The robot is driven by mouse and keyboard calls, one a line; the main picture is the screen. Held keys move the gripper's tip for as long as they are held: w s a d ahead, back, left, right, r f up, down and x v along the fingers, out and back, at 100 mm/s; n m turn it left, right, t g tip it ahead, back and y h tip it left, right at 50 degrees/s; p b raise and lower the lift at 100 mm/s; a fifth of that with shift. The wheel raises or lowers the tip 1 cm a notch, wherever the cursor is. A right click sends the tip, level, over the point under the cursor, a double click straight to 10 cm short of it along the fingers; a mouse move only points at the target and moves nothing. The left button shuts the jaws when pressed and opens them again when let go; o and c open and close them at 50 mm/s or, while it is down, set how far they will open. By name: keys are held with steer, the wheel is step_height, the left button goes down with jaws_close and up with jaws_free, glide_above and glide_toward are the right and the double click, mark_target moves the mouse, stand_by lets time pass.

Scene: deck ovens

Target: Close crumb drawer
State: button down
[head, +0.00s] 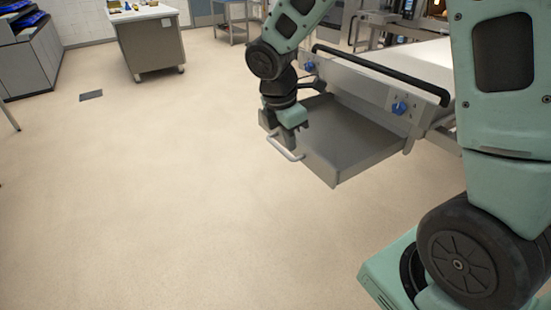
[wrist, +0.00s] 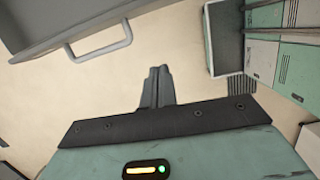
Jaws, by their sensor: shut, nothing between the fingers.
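The crumb drawer (head: 350,138) is a shallow grey metal tray. It is pulled well out from under the front of the machine, below the black bar. Its bar handle (head: 284,150) is on its outer front edge. In the wrist view the drawer (wrist: 60,25) fills the upper left, with its handle (wrist: 100,48) in plain sight. My gripper (head: 292,138) is close to the handle end of the drawer in the head view. In the wrist view its fingers (wrist: 157,75) are together and empty, apart from the handle. I cannot tell its exact height against the drawer.
The machine's front has a long black bar (head: 380,72) and blue knobs (head: 400,108) above the drawer. A grey wheeled cabinet (head: 150,45) stands at the back left. The beige floor (head: 150,200) in front of and left of the drawer is clear.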

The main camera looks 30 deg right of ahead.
steer(key=shift+n, duration=0.4)
steer(key=shift+w+d+f, duration=0.3)
steer(key=shift+d+f, duration=0.9)
steer(key=shift+f, duration=0.45)
steer(key=shift+w+d+f, duration=0.25)
steer(key=shift+d+f, duration=0.95)
steer(key=shift+f, duration=0.45)
steer(key=shift+w+d+f, duration=0.3)
steer(key=shift+d+f, duration=0.9)
steer(key=shift+f, duration=0.45)
steer(key=p, duration=0.8)
glide_above(352, 150)
steer(key=a, duration=0.2)
steer(key=shift+s+a+r, duration=0.15)
steer(key=shift+d, duration=0.5)
